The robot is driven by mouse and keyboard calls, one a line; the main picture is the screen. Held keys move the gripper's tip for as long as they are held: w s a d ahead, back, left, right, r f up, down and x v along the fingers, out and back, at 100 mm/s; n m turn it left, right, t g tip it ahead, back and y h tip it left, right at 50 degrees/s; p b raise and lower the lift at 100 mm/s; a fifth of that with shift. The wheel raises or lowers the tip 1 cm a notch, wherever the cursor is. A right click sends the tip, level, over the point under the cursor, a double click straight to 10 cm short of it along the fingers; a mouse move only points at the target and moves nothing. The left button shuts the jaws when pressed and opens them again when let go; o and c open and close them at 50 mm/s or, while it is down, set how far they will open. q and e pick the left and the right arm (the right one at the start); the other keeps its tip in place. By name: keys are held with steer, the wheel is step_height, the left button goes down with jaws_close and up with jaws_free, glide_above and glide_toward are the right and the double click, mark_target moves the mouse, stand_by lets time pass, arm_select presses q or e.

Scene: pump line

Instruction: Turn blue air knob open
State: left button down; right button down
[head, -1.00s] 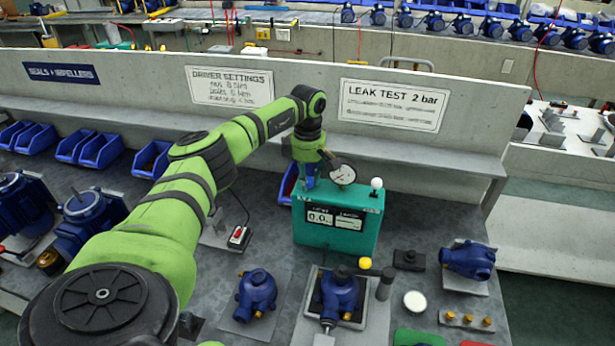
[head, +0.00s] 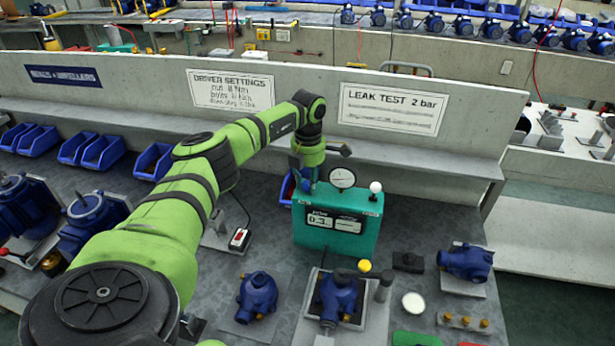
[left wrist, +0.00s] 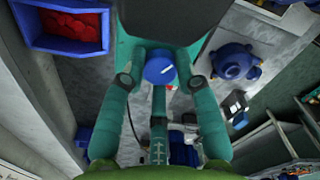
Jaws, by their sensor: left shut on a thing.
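The blue air knob (left wrist: 160,68) has a white mark line on its face and sits between the fingers of my left gripper (left wrist: 162,80) in the left wrist view. In the head view my left gripper (head: 308,184) points down at the top left of the teal leak tester (head: 318,246) and is shut on the knob, which is mostly hidden there. The tester's display (head: 318,222) appears to read 0.3. A round white gauge (head: 342,178) stands on top of the tester. My right gripper is not in view.
A white ball-topped post (head: 375,187) stands at the tester's right. Blue bins (head: 154,161) line the back left. Blue pumps (head: 258,294) sit in front, one in a fixture beside a yellow-topped part (head: 364,266). A low wall (head: 300,110) runs behind.

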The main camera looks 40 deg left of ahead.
mark_target(308, 183)
arm_select(q)
steer(key=n+p, duration=0.1)
steer(key=n, duration=0.5)
steer(key=shift+d, duration=0.1)
steer(key=shift+w+n, duration=0.1)
steer(key=shift+n, duration=0.3)
steer(key=c, duration=0.9)
jaws_free()
steer(key=shift+r, duration=0.1)
step_height(308, 183, up, 12)
steer(key=shift+f, duration=0.2)
